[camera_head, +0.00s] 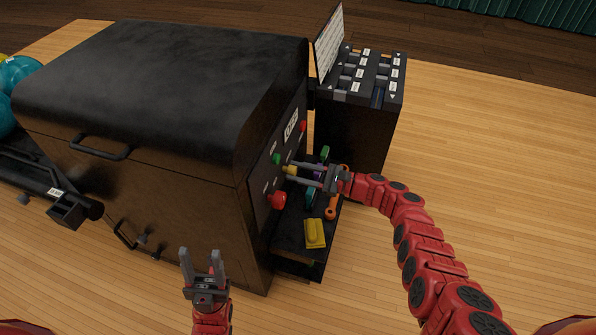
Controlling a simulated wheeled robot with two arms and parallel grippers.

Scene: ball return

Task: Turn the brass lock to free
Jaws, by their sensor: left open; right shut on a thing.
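The brass lock (291,170) is a small yellow knob on the side control panel (263,199) of the big dark ball-return machine (160,90). My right gripper (292,173) reaches in from the right, its fingers on either side of the knob and shut on it. The fingers partly cover the knob, and I cannot read which way it is turned. My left gripper (203,258) is open and empty, pointing up in front of the machine's near face.
The panel also carries a green button (277,158), a red knob (278,200) and a smaller red button (303,126). A low shelf below holds a yellow block (315,233) and an orange tool (330,212). A dark cabinet (352,130) stands behind. Wooden floor is clear at right.

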